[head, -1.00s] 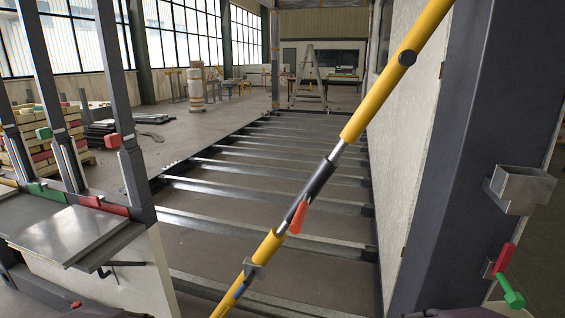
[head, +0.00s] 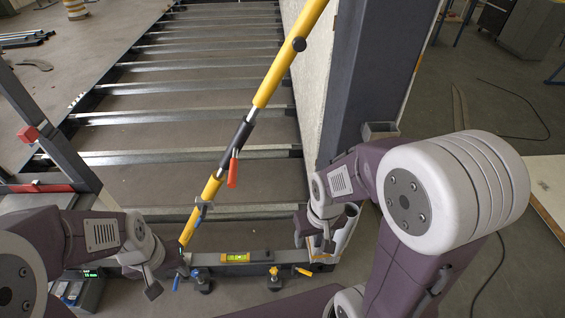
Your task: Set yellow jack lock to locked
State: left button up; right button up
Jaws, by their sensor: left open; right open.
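The yellow jack (head: 282,70) is a long pole leaning diagonally, its top to the upper right and its foot at the lower left. A dark sleeve (head: 241,138) sits at its middle, with a red-orange lever (head: 232,172) hanging down beside it. A grey clamp with a blue part (head: 201,208) is lower on the pole. My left gripper (head: 167,277) is open near the foot of the jack; whether it touches the jack cannot be told. My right gripper (head: 320,240) is open by the frame corner, apart from the lever.
A dark bottom beam holds a yellow-green level (head: 237,257), with yellow and blue clamps around it. A dark post (head: 355,80) and pale wall panel stand right of the jack. Steel crossbars span the floor behind. A red block (head: 29,134) is on the left post.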

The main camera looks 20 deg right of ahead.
aim_at(294, 267)
jog(key=k+j+z, duration=0.1)
jog(key=z, duration=0.35)
jog(key=k+z, duration=0.2)
jog(key=z, duration=0.25)
jog(key=l+u, duration=0.5)
jog(key=l, duration=0.3)
